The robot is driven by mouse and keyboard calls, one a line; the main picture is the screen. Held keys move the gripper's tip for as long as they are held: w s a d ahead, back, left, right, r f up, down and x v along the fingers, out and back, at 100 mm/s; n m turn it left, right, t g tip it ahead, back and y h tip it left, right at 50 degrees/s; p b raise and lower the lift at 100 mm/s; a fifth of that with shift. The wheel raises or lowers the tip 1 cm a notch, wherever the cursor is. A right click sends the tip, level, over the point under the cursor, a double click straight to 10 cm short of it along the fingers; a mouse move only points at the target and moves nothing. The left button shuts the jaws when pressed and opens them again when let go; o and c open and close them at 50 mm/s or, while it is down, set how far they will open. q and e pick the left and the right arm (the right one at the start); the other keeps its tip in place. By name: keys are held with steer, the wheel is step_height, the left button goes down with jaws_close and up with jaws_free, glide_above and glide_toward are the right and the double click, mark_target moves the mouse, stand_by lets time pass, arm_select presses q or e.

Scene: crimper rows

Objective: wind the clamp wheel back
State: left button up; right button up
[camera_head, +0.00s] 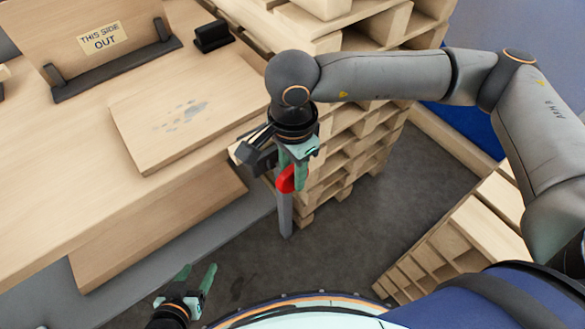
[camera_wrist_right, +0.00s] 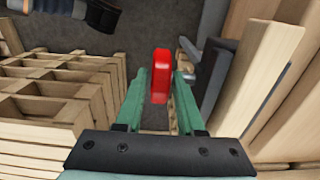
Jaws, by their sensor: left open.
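The red clamp wheel (camera_head: 286,180) shows at the table's near right corner, partly covered by my right gripper (camera_head: 298,163). A grey bar (camera_head: 285,218) hangs below it, and a dark clamp part (camera_head: 262,157) sits at the table edge. In the right wrist view, the red wheel (camera_wrist_right: 160,76) stands between the green fingers of my right gripper (camera_wrist_right: 160,82). A narrow gap shows on each side of it, so the gripper looks open around the wheel. My left gripper (camera_head: 190,280) is open and empty, low over the floor.
The wooden table (camera_head: 50,205) carries a flat board (camera_head: 178,118), a black block (camera_head: 212,36) and an upright panel (camera_head: 98,45) marked "THIS SIDE OUT". Stacked pallets (camera_head: 350,150) stand close behind the right gripper. Another pallet (camera_head: 455,250) lies at right. Grey floor between is clear.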

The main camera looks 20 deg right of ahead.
jaws_close()
stand_by(0.3)
steer(key=shift+a+f+h+b, duration=0.15)
steer(key=shift+h+b, duration=0.15)
steer(key=shift+b, duration=0.15)
steer(key=shift+h, duration=0.3)
steer(key=shift+t+b, duration=0.3)
steer(key=shift+r, duration=0.2)
jaws_free()
